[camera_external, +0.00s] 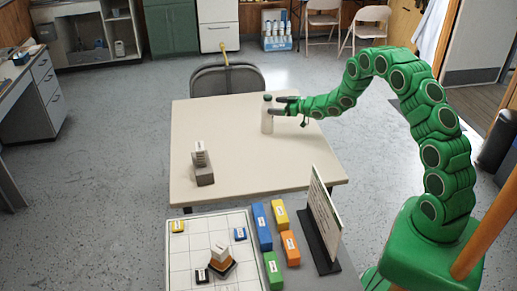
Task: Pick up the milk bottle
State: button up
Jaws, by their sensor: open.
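The milk bottle (267,118) is white with a dark green cap. It stands upright on the beige table (225,130), right of the middle of its far half. My gripper (284,105), at the end of my green arm, is open and points left at the bottle's upper part. Its fingertips are at or right beside the bottle's right side. I cannot tell whether they touch it or reach around it.
A grey block with a label holder (203,170) stands on the table's left part. A dark chair (228,78) is behind the table. In front, a gridded board (190,253), several coloured blocks and an upright sign (325,212) sit on another surface. The table's middle is clear.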

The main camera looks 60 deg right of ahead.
aim_at(264, 110)
jog(key=shift+w+a+f+t+y, duration=0.4)
jog(key=shift+w+f, duration=0.2)
jog(key=shift+w, duration=0.45)
jog(key=shift+w+a+f+t+y, duration=0.25)
jog(key=shift+w+f+y, duration=0.3)
jog(key=shift+w, duration=0.5)
jog(key=shift+w+a+f+t+y, duration=0.35)
jog(key=shift+w+f, duration=0.3)
jog(key=shift+w, duration=0.4)
jog(key=c, duration=1.3)
